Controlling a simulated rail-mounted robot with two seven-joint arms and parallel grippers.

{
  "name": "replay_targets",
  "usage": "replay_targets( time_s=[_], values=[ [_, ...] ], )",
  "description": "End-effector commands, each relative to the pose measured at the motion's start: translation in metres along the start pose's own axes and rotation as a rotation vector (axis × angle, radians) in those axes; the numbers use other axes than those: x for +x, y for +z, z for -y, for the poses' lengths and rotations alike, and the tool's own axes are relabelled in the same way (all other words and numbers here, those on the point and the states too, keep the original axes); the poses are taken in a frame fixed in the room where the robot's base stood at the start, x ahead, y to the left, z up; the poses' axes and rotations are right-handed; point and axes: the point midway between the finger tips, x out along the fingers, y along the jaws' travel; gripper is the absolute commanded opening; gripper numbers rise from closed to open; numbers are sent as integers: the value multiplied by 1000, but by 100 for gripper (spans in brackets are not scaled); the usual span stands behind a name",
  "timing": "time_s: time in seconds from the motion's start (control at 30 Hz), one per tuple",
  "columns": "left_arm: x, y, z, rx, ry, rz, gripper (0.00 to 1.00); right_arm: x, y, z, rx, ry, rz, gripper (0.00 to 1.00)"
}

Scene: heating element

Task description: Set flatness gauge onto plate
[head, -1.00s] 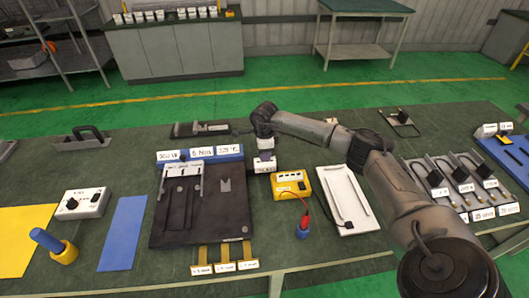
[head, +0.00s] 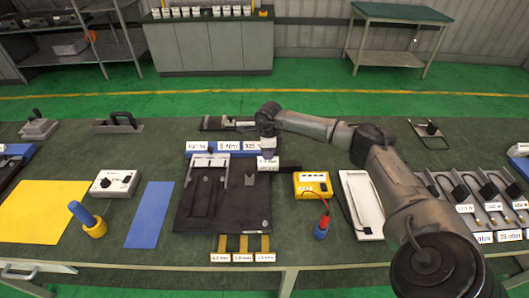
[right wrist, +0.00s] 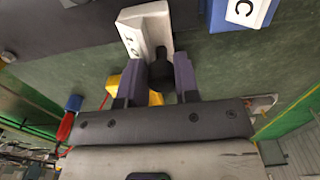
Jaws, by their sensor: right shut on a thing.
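My right gripper (head: 267,148) is shut on the black knob of a small white labelled block, which I take to be the flatness gauge (head: 268,163). In the right wrist view the two purple fingers (right wrist: 159,82) grip the knob, and the white gauge body (right wrist: 145,28) shows beyond it. The gauge is at the upper right corner of the black plate (head: 232,215), partly over its edge in the picture. I cannot tell whether it touches the plate. My left gripper is not in view.
A blue bar with white labels (head: 225,147) runs along the plate's back edge. A yellow meter (head: 318,186) with a red lead stands right of the plate, beside a white tray (head: 361,205). A blue mat (head: 150,215) lies to the left.

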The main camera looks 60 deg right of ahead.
Motion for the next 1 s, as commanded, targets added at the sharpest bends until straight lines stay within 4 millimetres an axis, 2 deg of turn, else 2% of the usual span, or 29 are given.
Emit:
replay_targets(
  time_s=[0.17,0.2,0.43,0.77,1.0],
  values=[
    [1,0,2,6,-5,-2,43,4,1,0,1,-5,1,0],
    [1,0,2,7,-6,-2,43,4,1,0,1,-5,1,30],
    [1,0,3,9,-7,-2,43,4,1,0,0,-2,1,51],
    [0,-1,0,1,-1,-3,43,-5,1,0,-1,-2,3,51],
    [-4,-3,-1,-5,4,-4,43,-45,2,0,-2,-3,5,51]
  ],
)
